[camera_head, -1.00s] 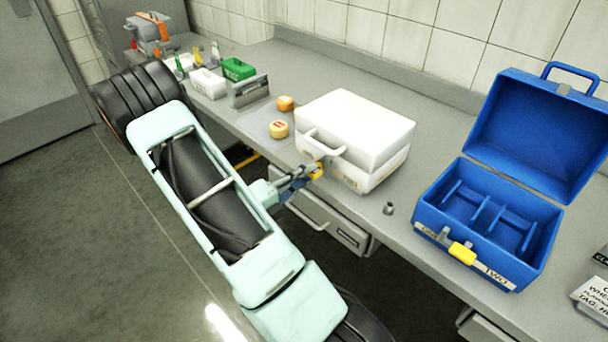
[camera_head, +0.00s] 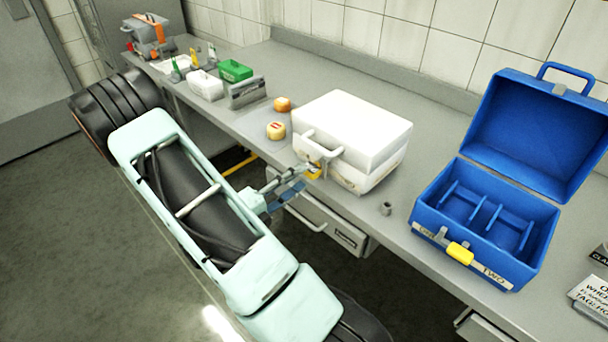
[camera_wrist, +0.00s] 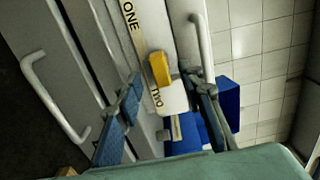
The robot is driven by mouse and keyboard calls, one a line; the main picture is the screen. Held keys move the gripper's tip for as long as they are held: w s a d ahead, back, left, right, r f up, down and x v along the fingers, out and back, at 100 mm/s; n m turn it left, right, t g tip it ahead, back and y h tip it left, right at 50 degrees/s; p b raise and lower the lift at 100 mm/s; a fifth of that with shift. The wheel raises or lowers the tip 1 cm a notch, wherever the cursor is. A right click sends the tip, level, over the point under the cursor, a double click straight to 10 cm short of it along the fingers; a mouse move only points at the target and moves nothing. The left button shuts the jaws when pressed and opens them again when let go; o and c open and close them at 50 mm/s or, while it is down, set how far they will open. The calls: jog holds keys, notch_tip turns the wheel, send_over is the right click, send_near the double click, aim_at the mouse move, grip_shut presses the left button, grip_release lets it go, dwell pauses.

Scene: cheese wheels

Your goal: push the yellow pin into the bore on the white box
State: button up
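The closed white box (camera_head: 375,140) stands at the bench's front edge, its handle facing my arm. The yellow pin (camera_head: 314,172) is at the box's front face, below the handle. In the wrist view the yellow pin (camera_wrist: 159,69) lies against the white front beside a label strip reading ONE and TWO. My gripper (camera_head: 301,177) is just in front of the box. In the wrist view my gripper (camera_wrist: 163,80) is open, its blue-padded fingers apart on either side of the pin's line, with nothing held. The bore is not clearly visible, and how deep the pin sits cannot be told.
An open blue case (camera_head: 430,247) with a yellow pin on its front stands right. A small grey part (camera_head: 386,209) lies between it and the white box. Two cheese wheels (camera_head: 276,131) lie left of the white box. A drawer handle (camera_wrist: 50,95) sticks out below the bench.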

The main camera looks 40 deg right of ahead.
jog(key=a, duration=0.8)
jog(key=shift+s+a, duration=0.25)
jog(key=shift+s, duration=0.05)
